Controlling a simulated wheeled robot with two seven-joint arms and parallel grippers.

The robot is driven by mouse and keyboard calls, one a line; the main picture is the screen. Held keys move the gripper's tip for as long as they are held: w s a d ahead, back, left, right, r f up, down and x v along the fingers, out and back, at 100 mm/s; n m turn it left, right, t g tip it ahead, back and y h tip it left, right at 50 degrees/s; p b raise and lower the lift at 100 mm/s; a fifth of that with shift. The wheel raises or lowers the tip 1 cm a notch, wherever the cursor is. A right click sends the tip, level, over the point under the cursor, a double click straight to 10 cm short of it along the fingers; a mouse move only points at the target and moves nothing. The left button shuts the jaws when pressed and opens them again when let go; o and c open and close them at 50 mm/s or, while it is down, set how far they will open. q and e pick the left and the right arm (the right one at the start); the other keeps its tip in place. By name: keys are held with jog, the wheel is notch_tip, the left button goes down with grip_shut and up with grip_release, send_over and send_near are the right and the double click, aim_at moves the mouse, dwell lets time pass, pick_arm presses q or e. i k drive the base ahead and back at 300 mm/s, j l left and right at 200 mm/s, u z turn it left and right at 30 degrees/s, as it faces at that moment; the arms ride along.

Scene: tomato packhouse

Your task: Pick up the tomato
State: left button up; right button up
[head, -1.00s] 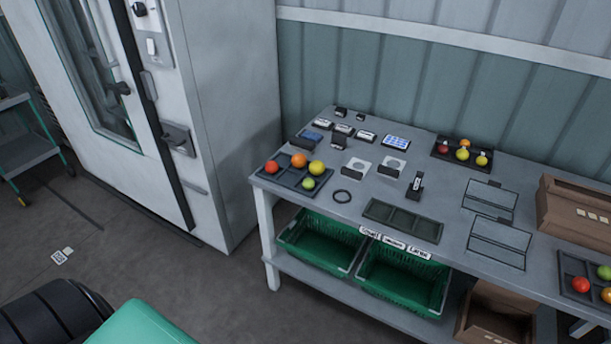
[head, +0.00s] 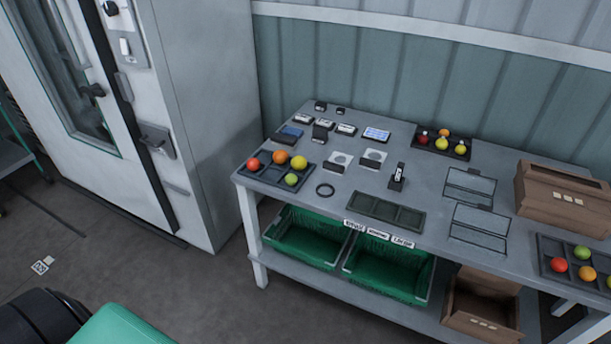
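Tomatoes of several colours sit in dark trays on the grey table. The tray at the table's left end (head: 268,176) holds a red tomato (head: 253,164), an orange one (head: 280,157), a yellow one (head: 299,162) and a yellow-green one (head: 291,179). A tray at the back (head: 437,156) holds several more small ones. The tray at the right edge (head: 549,246) holds a red tomato (head: 559,265), a green one (head: 582,253) and an orange one (head: 587,273), plus one cut by the frame. Neither of my grippers is in view.
A brown box (head: 562,200) stands at right. A tall cabinet (head: 190,110) is left.

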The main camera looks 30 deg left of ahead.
aim_at(280, 157)
jog(key=i+j, duration=0.1)
jog(key=j, duration=0.25)
jog(key=i+j+z, duration=0.15)
jog(key=j, duration=0.15)
jog(key=i+j, duration=0.1)
jog(key=j, duration=0.25)
jog(key=i+j+z, duration=0.1)
jog(key=j, duration=0.25)
